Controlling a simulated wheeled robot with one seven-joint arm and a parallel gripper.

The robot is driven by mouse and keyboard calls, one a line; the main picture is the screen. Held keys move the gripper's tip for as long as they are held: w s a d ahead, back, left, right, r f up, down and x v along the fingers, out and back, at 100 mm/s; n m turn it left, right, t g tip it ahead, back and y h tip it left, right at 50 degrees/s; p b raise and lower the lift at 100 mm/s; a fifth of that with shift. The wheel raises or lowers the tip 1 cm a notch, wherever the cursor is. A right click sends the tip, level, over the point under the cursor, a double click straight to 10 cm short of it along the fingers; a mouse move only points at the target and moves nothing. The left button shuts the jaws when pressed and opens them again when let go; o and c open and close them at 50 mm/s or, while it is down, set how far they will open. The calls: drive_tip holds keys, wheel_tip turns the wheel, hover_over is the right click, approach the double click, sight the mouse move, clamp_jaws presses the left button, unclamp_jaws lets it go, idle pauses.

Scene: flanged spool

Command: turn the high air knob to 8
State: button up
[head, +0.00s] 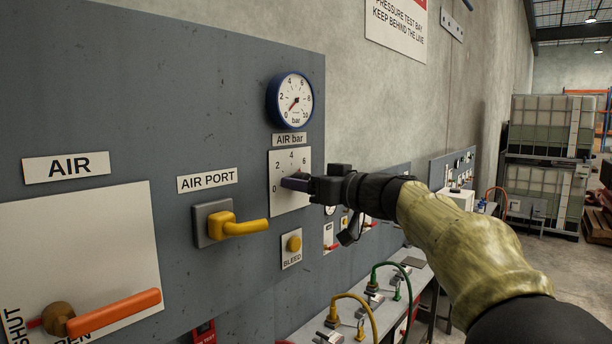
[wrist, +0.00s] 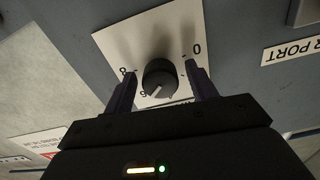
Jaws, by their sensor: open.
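The AIR bar knob is a dark round knob (wrist: 160,78) with a white pointer line, on a white scale plate (head: 291,158) marked from 0 to 8. In the wrist view the plate appears upside down and the pointer aims to the lower left, close to the 6. My gripper (head: 293,182) is at the plate and hides the knob in the head view. In the wrist view my gripper (wrist: 160,74) is open, one finger on each side of the knob, with gaps visible. A blue-rimmed gauge (head: 291,100) sits above; its needle points lower left, near the low end.
A yellow AIR PORT lever (head: 238,227) projects left of the plate. A yellow BLEED button (head: 294,244) is below. An orange-handled valve (head: 110,313) is at lower left. A bench (head: 355,315) with coloured hoses stands below my arm.

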drive_tip(key=c, duration=1)
drive_tip(key=shift+f+m+b, duration=0.1)
drive_tip(key=shift+m+b, duration=0.3)
drive_tip(key=shift+b, duration=0.25)
drive_tip(key=shift+m+b, duration=0.5)
drive_tip(key=shift+b, duration=0.1)
drive_tip(key=shift+d+m+b, duration=0.1)
drive_tip(key=shift+m+b, duration=0.8)
drive_tip(key=shift+m, duration=0.3)
drive_tip(key=m+b, duration=0.2)
drive_tip(key=m, duration=0.3)
drive_tip(key=shift+m, duration=0.4)
